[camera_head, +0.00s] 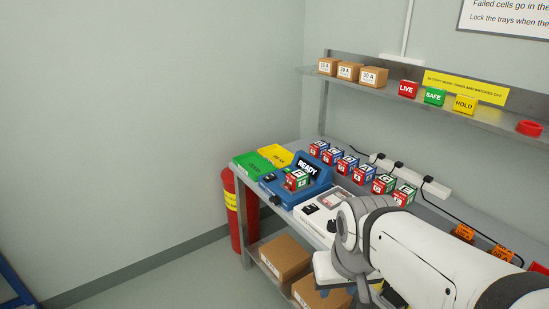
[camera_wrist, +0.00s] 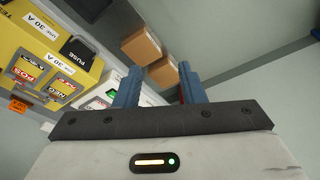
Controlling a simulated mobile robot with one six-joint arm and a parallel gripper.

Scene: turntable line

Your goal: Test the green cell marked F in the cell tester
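The cell tester (camera_head: 268,186) is a blue unit on the bench with a dark display (camera_head: 307,165) reading READY. A green-and-red cell with a white label (camera_head: 297,179) sits on the tester; its letter is too small to read for sure. In the head view, my arm covers the bench's front right.
Green tray (camera_head: 250,165) and yellow tray (camera_head: 275,154) lie at the bench's left end. A white device (camera_head: 318,213) stands right of the tester. Cardboard boxes (camera_head: 285,257) sit below; a fire extinguisher (camera_head: 236,210) stands beside the bench. A yellow fuse unit (camera_wrist: 50,55) shows in the wrist view.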

